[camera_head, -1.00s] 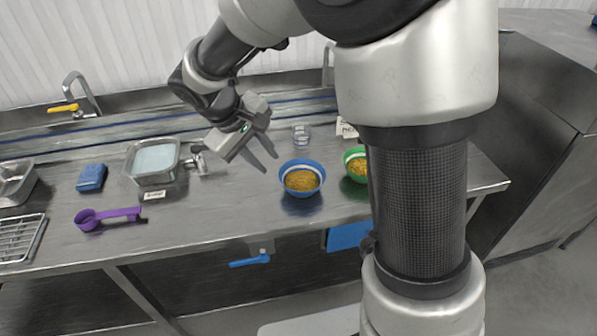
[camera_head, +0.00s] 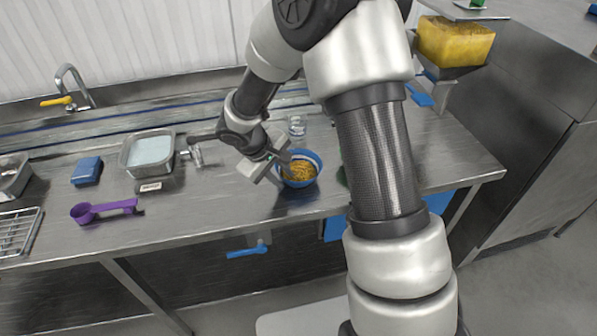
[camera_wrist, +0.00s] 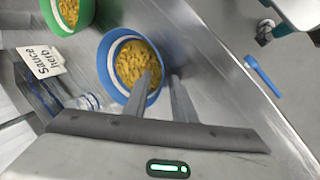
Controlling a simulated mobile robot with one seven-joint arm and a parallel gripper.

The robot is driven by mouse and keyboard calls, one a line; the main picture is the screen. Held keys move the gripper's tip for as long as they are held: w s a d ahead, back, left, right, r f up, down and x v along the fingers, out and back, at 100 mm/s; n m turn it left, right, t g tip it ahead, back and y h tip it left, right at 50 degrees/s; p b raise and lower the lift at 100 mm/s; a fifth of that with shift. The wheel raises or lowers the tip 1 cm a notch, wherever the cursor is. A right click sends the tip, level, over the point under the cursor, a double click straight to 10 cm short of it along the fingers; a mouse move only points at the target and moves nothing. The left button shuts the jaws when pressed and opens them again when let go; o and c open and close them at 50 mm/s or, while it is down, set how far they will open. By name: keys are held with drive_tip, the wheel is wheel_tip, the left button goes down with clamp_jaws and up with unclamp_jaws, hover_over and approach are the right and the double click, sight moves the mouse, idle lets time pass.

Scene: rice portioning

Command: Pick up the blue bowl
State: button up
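The blue bowl (camera_head: 311,181) stands on the steel counter, filled with yellow-orange food. My gripper (camera_head: 283,164) is at its upper left side and partly covers the rim. In the wrist view my gripper (camera_wrist: 161,75) is open, with a visible gap between its fingers. One finger overlaps the inside of the blue bowl (camera_wrist: 108,48) and the other is outside it, so the rim lies between them. I cannot tell whether either finger touches the bowl.
A green bowl (camera_wrist: 86,10) with similar food stands beside the blue one. A sauce label card (camera_wrist: 40,62) and a clear glass (camera_head: 297,126) are close by. A metal pan (camera_head: 129,160), purple scoop (camera_head: 85,214) and blue sponge (camera_head: 86,170) lie to the left.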

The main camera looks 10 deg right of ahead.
drive_tip(key=shift+w+d+f, duration=0.1)
drive_tip(key=shift+d+f, duration=0.1)
drive_tip(key=shift+f, duration=0.2)
drive_tip(key=shift+c, duration=0.3)
clamp_jaws()
drive_tip(key=shift+r, duration=0.1)
wheel_tip(320, 180, up, 9)
drive_tip(key=shift+r, duration=0.15)
drive_tip(key=shift+f+b, duration=2.05)
drive_tip(key=shift+f, duration=0.25)
drive_tip(key=shift+w, duration=0.1)
